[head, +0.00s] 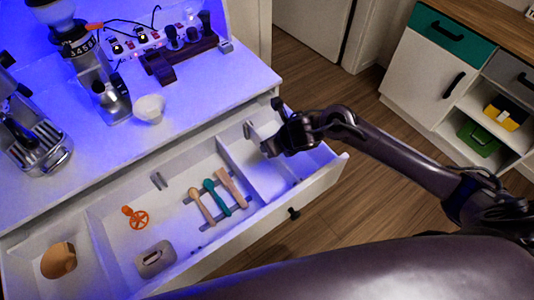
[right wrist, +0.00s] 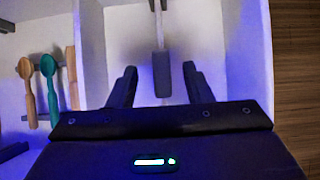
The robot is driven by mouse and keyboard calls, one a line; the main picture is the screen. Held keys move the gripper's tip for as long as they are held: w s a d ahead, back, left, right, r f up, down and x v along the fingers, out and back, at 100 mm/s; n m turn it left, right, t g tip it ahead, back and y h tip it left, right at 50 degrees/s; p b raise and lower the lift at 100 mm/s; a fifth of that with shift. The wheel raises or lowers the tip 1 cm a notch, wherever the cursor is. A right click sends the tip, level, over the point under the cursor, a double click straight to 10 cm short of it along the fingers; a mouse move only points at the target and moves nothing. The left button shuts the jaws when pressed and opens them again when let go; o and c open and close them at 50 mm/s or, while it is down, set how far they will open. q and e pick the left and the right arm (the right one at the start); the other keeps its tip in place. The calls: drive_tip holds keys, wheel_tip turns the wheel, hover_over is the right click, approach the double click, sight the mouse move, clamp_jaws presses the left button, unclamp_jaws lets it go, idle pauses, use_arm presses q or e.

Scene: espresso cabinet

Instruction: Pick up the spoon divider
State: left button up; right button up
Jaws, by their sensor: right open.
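Two wooden spoons and a teal one (head: 217,197) lie side by side in the open drawer, across a dark slotted rack (head: 204,228), which may be the spoon divider. The teal spoon also shows at the left of the right wrist view (right wrist: 51,85). My right gripper (head: 264,145) is over the drawer's right compartment, to the right of the spoons, open and empty. In the right wrist view its fingers (right wrist: 158,78) stand apart, with a grey bar-like thing (right wrist: 160,72) between them; I cannot tell whether it is touched. My left gripper is not in view.
The drawer also holds an orange tool (head: 138,218), a grey block (head: 155,259) and a tan item (head: 59,261). A white wall separates the spoons from the right compartment. A white cup (head: 149,108) and coffee machines stand on the counter above.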

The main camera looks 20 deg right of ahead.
drive_tip(key=shift+w+d+f, duration=0.15)
drive_tip(key=shift+w+f, duration=0.05)
drive_tip(key=shift+f, duration=0.8)
drive_tip(key=shift+p+x, duration=0.45)
drive_tip(key=shift+x, duration=1.35)
drive_tip(key=c, duration=0.6)
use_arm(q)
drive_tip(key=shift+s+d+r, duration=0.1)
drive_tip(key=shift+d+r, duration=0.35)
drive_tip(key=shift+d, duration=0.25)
use_arm(e)
clamp_jaws()
